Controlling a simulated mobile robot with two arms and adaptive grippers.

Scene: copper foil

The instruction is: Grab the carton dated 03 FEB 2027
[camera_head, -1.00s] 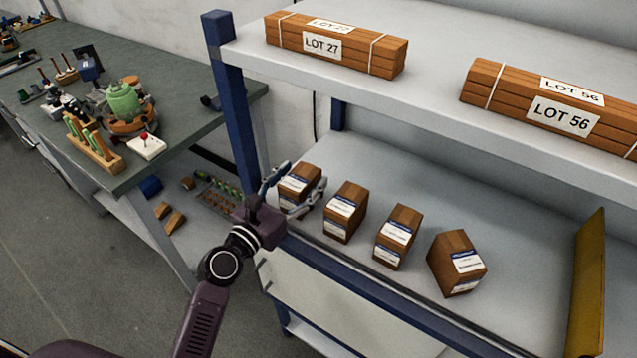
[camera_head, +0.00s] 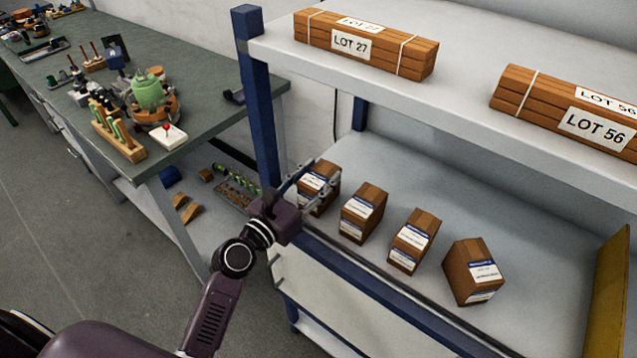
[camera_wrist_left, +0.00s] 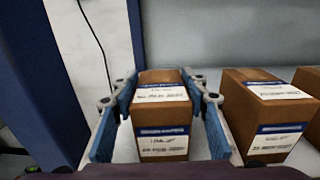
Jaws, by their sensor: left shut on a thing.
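Several brown cartons with white and blue labels stand in a row on the lower shelf board. The leftmost carton (camera_head: 322,172) is between the fingers of my left gripper (camera_head: 318,187), which is shut on it. In the left wrist view this carton (camera_wrist_left: 163,118) sits upright between the two blue-padded fingers (camera_wrist_left: 160,105). Its printed lines are too blurred to read, so I cannot tell its date. The second carton (camera_head: 363,212), third carton (camera_head: 414,241) and rightmost carton (camera_head: 472,271) stand to its right, their dates unreadable. My right gripper is not in view.
A blue shelf post (camera_head: 258,110) stands just left of the held carton. The upper shelf (camera_head: 450,110) overhangs, bearing LOT 27 (camera_head: 365,45) and LOT 56 bundles. A yellow panel (camera_head: 608,290) bounds the right side. Bare shelf (camera_head: 480,200) lies behind the cartons.

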